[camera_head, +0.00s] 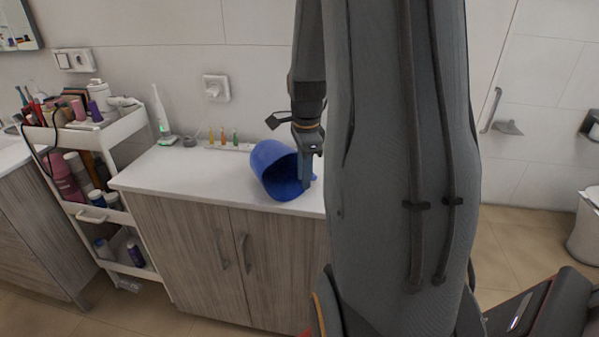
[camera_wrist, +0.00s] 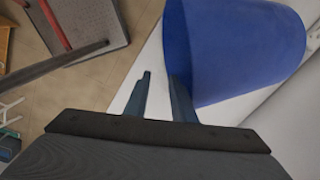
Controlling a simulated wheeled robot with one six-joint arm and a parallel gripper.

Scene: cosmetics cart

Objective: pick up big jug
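The big jug (camera_head: 268,160) is blue and lies tipped over on the white counter top, its wide mouth facing the front right in the head view. No handle can be made out. My gripper (camera_head: 307,178) points down at the right side of its mouth. In the wrist view the jug (camera_wrist: 235,45) fills the upper right. There, my gripper (camera_wrist: 160,82) has its two fingers apart, with bare counter showing between them. The right finger overlaps the jug's left edge; whether it touches cannot be told. My arm hides part of the counter in the head view.
The counter (camera_head: 190,171) is clear left of the jug. A toothbrush on its stand (camera_head: 162,118) and a row of small coloured items (camera_head: 223,138) stand along the wall. A loaded white cart (camera_head: 95,135) stands at the left. A toilet (camera_head: 585,235) is far right.

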